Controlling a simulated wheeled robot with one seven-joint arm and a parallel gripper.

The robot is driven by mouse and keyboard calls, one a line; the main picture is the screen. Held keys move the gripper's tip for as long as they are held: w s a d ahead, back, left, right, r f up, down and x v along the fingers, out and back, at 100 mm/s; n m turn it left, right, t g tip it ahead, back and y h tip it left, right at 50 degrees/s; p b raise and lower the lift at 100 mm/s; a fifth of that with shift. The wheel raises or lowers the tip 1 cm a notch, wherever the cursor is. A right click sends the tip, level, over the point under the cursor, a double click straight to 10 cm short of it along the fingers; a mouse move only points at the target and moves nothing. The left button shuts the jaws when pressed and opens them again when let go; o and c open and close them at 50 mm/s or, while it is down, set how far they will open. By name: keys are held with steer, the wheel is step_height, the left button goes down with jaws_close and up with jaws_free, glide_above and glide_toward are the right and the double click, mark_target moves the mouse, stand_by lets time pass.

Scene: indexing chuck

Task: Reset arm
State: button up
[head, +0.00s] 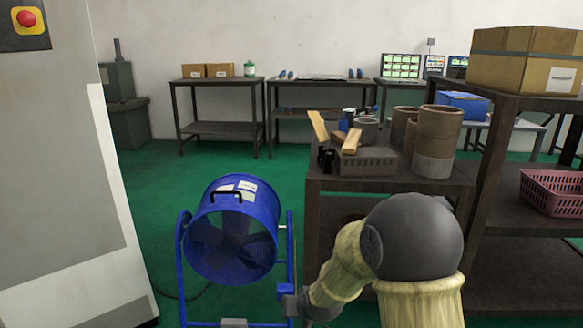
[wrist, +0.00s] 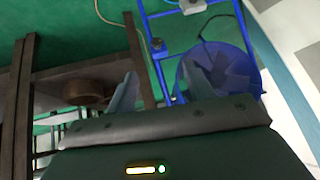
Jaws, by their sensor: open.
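My gripper (wrist: 162,88) shows in the wrist view with its two grey fingers spread apart and nothing between them. In the head view my arm bends down at the lower middle, and its hand end is mostly hidden behind the forearm, low beside the blue fan's stand. The blue drum fan (head: 232,230) stands on the green floor left of the arm. It also shows in the wrist view (wrist: 240,75), partly behind the right finger. I cannot tell how far the fingers are from its frame.
A dark table (head: 330,183) right of the fan bears brown cylinders (head: 437,140) and a grey basket (head: 367,160). A shelf at right holds a cardboard box (head: 525,60) and pink basket (head: 550,192). A pale cabinet (head: 60,150) stands left. Green floor (head: 150,190) is open behind the fan.

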steer(key=s+d+r+g+h+p, duration=0.1)
steer(key=s+d+r, duration=0.25)
steer(key=s, duration=0.35)
steer(key=s+d+r+m+g+h+p, duration=0.1)
steer(key=s+d+r+g+p, duration=0.15)
steer(key=s+d, duration=0.35)
steer(key=s+d+r+g+p, duration=0.1)
steer(key=s+d+r, duration=0.3)
steer(key=s, duration=0.3)
steer(key=w+p+v, duration=0.2)
steer(key=p+v, duration=1)
steer(key=w+r+p+v, duration=0.1)
steer(key=w+p+v, duration=0.2)
steer(key=p+v, duration=0.9)
steer(key=w+a+p+v, duration=0.1)
steer(key=w+p+v, duration=0.2)
steer(key=p+v, duration=0.9)
steer(key=shift+a+r+p, duration=0.35)
steer(key=shift+r+p, duration=0.3)
steer(key=shift+p, duration=0.1)
steer(key=shift+s, duration=0.1)
steer(key=shift+c, duration=0.4)
